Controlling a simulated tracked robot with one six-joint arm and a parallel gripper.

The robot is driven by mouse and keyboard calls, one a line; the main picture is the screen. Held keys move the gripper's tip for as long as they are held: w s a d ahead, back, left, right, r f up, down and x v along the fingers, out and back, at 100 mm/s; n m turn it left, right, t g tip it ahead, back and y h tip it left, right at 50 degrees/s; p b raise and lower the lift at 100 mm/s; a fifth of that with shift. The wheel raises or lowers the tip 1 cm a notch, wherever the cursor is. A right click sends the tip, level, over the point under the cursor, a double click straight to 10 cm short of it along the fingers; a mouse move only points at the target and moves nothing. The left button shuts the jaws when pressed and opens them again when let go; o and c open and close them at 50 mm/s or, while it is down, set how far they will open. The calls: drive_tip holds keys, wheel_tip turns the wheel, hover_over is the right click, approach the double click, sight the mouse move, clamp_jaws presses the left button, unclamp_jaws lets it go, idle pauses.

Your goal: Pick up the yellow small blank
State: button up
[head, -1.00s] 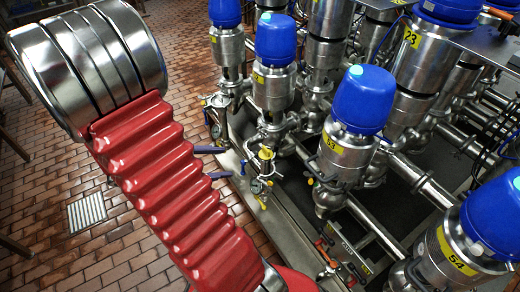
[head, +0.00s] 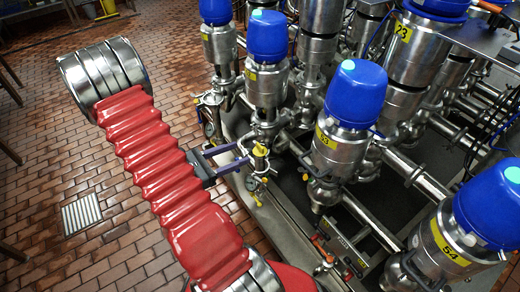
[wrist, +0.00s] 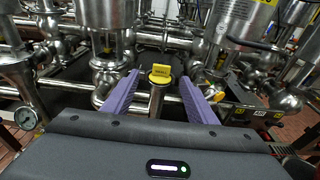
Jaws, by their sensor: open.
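The yellow small blank (wrist: 160,73) sits upright on top of a metal stub. It has a flat yellow tab with a dark label and shows midway between my fingers in the wrist view. In the head view the yellow piece (head: 260,150) is just right of my fingertips. My gripper (wrist: 158,79) has two purple fingers, open and apart, one on each side of the blank's line. In the head view my gripper (head: 244,151) points right toward the valve rack. I cannot tell whether the fingertips overlap the blank in depth. Nothing is held.
Blue-capped steel valves (head: 353,95) and pipes crowd the right side. A pressure gauge (wrist: 26,119) is at the left in the wrist view. Another yellow-handled part (wrist: 217,97) sits near the right finger. The tiled floor (head: 130,240) at left is open, with a drain grate (head: 81,214).

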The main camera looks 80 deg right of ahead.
sight(269, 143)
drive_tip(key=shift+s+d, duration=0.1)
drive_tip(key=shift+x, duration=4.1)
drive_tip(key=shift+s+d, duration=0.1)
drive_tip(key=shift+s, duration=0.1)
drive_tip(key=shift+x, duration=2.45)
drive_tip(key=shift+s+r, duration=0.1)
drive_tip(key=shift+r, duration=0.05)
drive_tip(key=shift+c, duration=0.7)
drive_tip(key=c, duration=1)
drive_tip(key=shift+o, duration=0.2)
drive_tip(key=shift+r, duration=0.15)
wheel_tip(269, 143, up, 10)
